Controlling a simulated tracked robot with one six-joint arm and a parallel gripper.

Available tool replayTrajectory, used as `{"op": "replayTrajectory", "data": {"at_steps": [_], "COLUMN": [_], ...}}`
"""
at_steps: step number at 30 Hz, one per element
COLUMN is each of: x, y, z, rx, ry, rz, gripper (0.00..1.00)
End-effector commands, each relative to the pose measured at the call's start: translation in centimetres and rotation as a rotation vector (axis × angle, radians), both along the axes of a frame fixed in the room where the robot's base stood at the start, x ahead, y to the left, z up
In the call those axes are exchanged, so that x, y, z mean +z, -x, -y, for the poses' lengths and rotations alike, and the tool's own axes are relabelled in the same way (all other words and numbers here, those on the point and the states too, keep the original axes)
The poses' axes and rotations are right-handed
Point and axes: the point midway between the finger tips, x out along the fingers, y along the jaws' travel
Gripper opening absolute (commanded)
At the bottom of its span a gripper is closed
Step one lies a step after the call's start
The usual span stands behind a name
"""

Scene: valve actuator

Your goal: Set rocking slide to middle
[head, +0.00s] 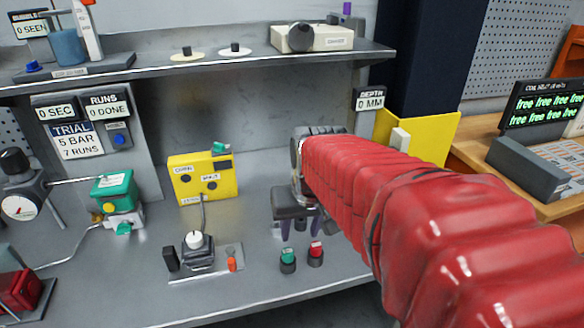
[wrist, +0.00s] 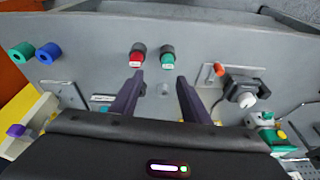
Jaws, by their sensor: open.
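No part is readably labelled as the rocking slide. A small orange handle (head: 232,264) stands at the near end of a pale slot on a bench plate (head: 200,275); it also shows in the wrist view (wrist: 218,69). Beside it on that plate is a dark block with a white knob (head: 194,240), seen in the wrist view as well (wrist: 247,100). My gripper (head: 302,226) points down above the bench, to the right of this plate. Its dark fingers (wrist: 159,77) are apart, with nothing held between them.
A green button (head: 288,260) and a red button (head: 316,252) stand at the bench front, near my fingers. A yellow box (head: 203,177) is behind the plate. A green-topped device (head: 115,192) and a dial gauge (head: 20,205) are at left. A shelf (head: 200,68) crosses above.

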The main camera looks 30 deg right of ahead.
Motion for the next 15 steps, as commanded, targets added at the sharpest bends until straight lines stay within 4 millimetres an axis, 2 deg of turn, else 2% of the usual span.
{"op": "replayTrajectory", "data": {"at_steps": [1, 8, 15], "x": [-0.1, -0.2, -0.5], "y": [-0.7, -3.6, -6.4], "z": [1.4, 7.4, 14.3], "rx": [-0.023, -0.083, -0.113], "ry": [-0.006, -0.026, -0.035], "rz": [-0.008, -0.020, -0.015], "gripper": [0.42, 0.42, 0.42]}}
